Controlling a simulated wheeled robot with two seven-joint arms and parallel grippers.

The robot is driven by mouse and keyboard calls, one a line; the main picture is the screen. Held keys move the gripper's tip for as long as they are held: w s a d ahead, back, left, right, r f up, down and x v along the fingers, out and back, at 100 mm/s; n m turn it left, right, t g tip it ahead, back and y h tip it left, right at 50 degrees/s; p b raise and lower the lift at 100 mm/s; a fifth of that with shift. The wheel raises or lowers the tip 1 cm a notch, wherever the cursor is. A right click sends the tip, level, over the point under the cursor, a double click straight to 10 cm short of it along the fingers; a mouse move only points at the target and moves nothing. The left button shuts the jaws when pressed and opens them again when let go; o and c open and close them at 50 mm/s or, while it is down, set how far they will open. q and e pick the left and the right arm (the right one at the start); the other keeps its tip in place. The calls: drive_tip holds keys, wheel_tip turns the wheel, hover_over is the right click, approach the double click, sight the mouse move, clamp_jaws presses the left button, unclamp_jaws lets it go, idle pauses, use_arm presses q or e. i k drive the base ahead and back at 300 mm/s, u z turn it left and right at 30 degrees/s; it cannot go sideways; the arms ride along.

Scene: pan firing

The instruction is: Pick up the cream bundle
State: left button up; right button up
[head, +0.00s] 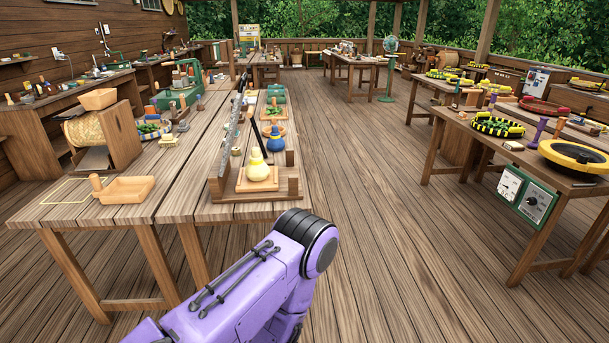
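A pale cream-yellow, pear-shaped bundle (258,172) with a yellow tip stands upright at the near end of a long wooden rack on the left table. It looks like the cream bundle. A purple arm of mine rises from the bottom edge and bends at a dark joint in front of the table, to the near right of the bundle. No gripper of mine shows, and nothing is seen touching the bundle.
The wooden rack (256,197) has raised sides, with a dark rod and a grey perforated bar along it. A wooden scoop (122,190) and a drum (98,138) lie to the left. The plank floor (370,200) is open between this table and the right table (475,140).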

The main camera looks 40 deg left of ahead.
sight(257, 169)
drive_tip(key=z, duration=0.1)
drive_tip(key=i, duration=1.2)
drive_tip(key=u, duration=0.4)
drive_tip(key=i, duration=1.15)
drive_tip(key=u, duration=0.7)
